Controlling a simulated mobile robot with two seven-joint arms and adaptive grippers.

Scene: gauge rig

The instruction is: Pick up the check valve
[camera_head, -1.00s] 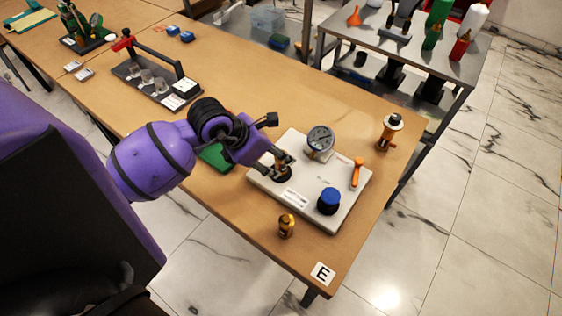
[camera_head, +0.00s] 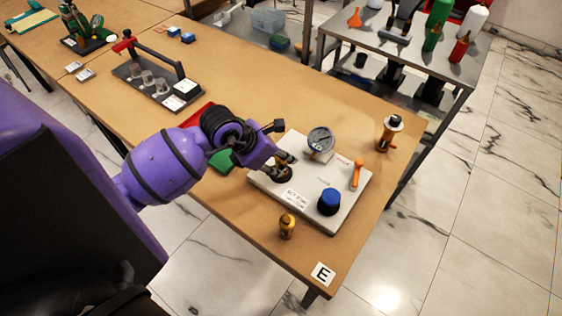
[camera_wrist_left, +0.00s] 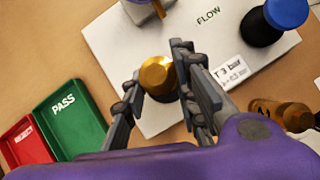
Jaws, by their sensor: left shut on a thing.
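The check valve, a round brass-coloured piece, is at the left part of the white gauge plate (camera_head: 330,215). It shows in the wrist view (camera_wrist_left: 157,76), between the grey fingers of my left gripper (camera_wrist_left: 160,68). In the head view my left gripper (camera_head: 281,168) is at the plate, shut on the valve, which is mostly hidden by the fingers. I cannot tell whether the valve is clear of the plate. My right gripper is not in view.
The plate carries a pressure gauge (camera_head: 320,140), an orange-handled part (camera_head: 357,174) and a blue knob (camera_head: 329,201). A brass-and-white fitting (camera_head: 390,132) stands behind right. Green PASS tray (camera_wrist_left: 70,118) and red tray (camera_wrist_left: 24,142) lie left of the plate. The table's front right is mostly clear.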

